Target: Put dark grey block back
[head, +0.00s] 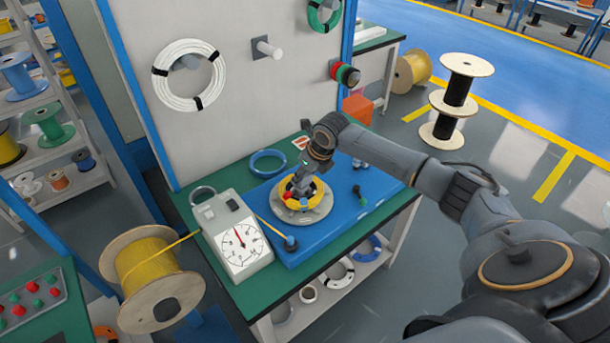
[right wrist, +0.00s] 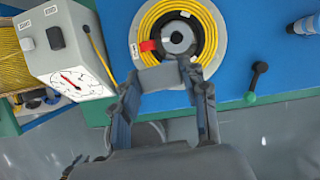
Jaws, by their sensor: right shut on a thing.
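My right gripper (head: 303,183) is low over the yellow cable coil (head: 287,185) on the round plate (head: 310,216). In the right wrist view, the right gripper (right wrist: 163,82) is shut on a dark grey block (right wrist: 160,77), which spans the gap between its fingers. The block is at the near edge of the yellow coil (right wrist: 152,20) and its pale round plate (right wrist: 221,40). I cannot tell whether the block touches the coil or plate. In the head view, the gripper hides the block. My left gripper is in neither view.
The plate sits on a blue board (head: 335,225) on a green-topped bench (head: 233,308). A white dial gauge (head: 240,245) stands left of it. A black lever with a green knob (head: 358,193) stands right. A blue cable ring (head: 267,162) lies behind. A yellow cable spool (head: 150,262) is at left.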

